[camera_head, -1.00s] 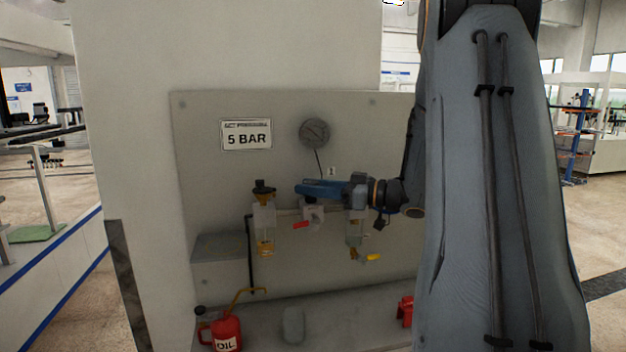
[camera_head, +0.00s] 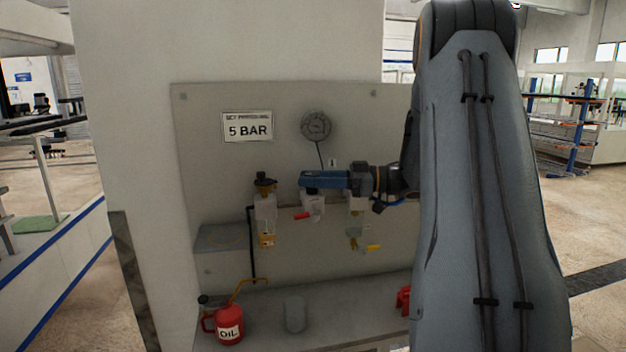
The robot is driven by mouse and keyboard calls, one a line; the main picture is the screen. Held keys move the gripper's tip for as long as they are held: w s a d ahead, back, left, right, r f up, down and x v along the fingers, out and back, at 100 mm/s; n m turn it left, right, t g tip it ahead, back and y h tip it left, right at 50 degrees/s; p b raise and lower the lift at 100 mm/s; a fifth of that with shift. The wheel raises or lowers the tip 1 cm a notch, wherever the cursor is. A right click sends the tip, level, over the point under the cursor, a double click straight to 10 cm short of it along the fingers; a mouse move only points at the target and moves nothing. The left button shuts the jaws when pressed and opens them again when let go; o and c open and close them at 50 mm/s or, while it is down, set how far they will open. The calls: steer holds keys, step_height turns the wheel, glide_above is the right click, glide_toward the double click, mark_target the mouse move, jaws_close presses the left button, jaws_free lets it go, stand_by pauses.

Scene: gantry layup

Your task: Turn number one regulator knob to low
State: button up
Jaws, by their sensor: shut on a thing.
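A pale regulator body (camera_head: 313,205) is mounted in the middle of the air-line units on the grey panel, below a small tag marked 1 (camera_head: 332,162). My gripper (camera_head: 311,180) comes in from the right with its blue fingers level over the top of this body. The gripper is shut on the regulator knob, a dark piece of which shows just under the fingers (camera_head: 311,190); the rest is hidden. The knob's setting cannot be read. A round gauge (camera_head: 316,126) sits above; its reading is too small to tell.
A filter unit with a dark top (camera_head: 265,185) stands left of the regulator, and a bowl unit with a yellow lever (camera_head: 373,248) to the right. A red lever (camera_head: 302,216) sticks out below. A red oil can (camera_head: 229,328) and grey cup (camera_head: 294,314) stand on the shelf.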

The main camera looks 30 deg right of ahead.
steer(key=o, duration=1)
steer(key=shift+w+a+r, duration=0.1)
steer(key=shift+r, duration=0.1)
steer(key=shift+o, duration=0.2)
steer(key=shift+f, duration=0.1)
steer(key=shift+s+d+f+b, duration=0.1)
steer(key=shift+s+d+b, duration=0.2)
steer(key=shift+d, duration=0.2)
steer(key=b+v, duration=0.2)
steer(key=v, duration=0.4)
steer(key=shift+s+d+b, duration=0.2)
steer(key=shift+d+b, duration=0.1)
steer(key=shift+b, duration=0.05)
